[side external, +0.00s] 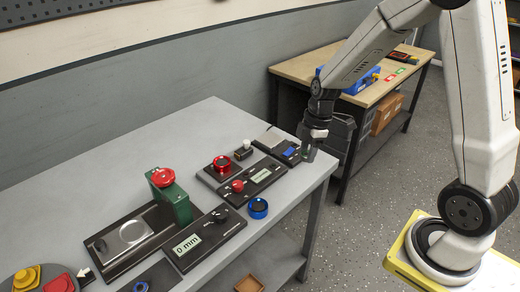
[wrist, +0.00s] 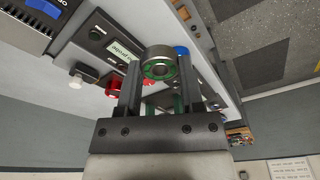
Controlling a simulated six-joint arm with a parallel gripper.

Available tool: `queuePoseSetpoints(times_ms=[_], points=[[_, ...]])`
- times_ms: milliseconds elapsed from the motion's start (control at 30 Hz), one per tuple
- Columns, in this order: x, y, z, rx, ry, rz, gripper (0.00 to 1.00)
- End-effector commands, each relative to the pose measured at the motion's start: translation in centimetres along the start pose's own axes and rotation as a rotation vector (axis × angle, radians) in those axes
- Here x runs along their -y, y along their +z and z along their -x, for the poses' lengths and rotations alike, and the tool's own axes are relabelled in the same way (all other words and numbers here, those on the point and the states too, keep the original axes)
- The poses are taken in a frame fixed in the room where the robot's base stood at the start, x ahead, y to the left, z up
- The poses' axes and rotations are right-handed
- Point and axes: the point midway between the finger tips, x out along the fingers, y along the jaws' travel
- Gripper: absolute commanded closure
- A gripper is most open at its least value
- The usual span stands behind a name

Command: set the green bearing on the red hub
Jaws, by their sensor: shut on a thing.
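A dark panel with a red knob (side external: 237,186) lies in front of the hub. A blue ring (side external: 258,208) stands near the bench's front edge.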

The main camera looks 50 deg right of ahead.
Motion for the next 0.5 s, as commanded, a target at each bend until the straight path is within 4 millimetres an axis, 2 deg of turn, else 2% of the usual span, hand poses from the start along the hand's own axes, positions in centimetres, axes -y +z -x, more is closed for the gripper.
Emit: queuePoseSetpoints(times_ms=[100, 500], points=[[-2.3, -1.8, -0.2, 0.000, 0.005, -0.034, 1.00], [-8.4, -8.1, -1.1, 0.002, 0.022, -0.159, 1.00]])
